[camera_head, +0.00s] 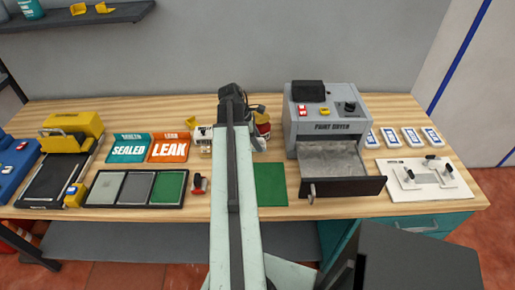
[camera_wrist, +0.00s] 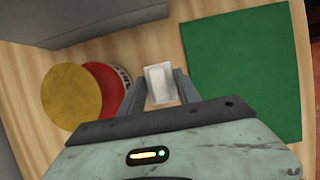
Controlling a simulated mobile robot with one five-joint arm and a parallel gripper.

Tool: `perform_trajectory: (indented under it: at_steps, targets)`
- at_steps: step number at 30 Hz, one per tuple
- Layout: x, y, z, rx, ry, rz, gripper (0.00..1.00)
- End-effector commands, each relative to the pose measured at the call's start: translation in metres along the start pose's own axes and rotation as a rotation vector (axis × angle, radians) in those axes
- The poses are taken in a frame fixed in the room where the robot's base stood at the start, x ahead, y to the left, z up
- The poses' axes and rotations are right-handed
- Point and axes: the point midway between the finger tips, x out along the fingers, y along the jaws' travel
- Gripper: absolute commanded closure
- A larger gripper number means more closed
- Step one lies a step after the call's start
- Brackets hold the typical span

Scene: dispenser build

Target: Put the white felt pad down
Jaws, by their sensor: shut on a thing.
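The white felt pad (camera_wrist: 161,84) is a small pale block between the two fingers of my gripper (camera_wrist: 158,92) in the wrist view. The gripper is shut on it and holds it over the wooden bench. The dark green mat (camera_wrist: 246,62) lies to the right of the pad, which is not over it in that view. In the head view my gripper (camera_head: 232,100) is at the far end of my arm, and the pad is hidden there.
A red and a yellow round container (camera_wrist: 72,102) stand close left of my gripper in the wrist view. The paint dryer's drawer (camera_head: 345,188) is open. A black tray of panels (camera_head: 138,203) and the SEALED and LEAK bins (camera_head: 128,148) lie left of my arm.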

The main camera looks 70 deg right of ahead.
Motion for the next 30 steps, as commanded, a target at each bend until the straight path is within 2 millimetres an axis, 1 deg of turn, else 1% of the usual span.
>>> perform_trajectory:
  at_steps: [1,3,11,15,16,17,18,27,30]
  targets:
    - [0.020,-0.001,-0.009,-0.001,0.000,0.000,0.93]
    - [0.029,-0.001,-0.013,-0.001,0.000,0.000,0.93]
    - [0.026,-0.001,-0.012,-0.002,0.000,0.000,0.93]
    - [0.030,-0.001,-0.014,-0.002,0.000,0.000,0.93]
    - [0.030,-0.001,-0.014,-0.002,0.000,0.000,0.58]
    - [0.029,-0.001,-0.014,-0.002,0.000,0.000,0.50]
    - [0.029,-0.001,-0.014,-0.002,0.000,0.000,0.39]
    - [0.028,-0.001,-0.014,-0.002,0.000,0.000,0.39]
    - [0.025,-0.001,-0.013,-0.002,0.000,0.000,0.39]
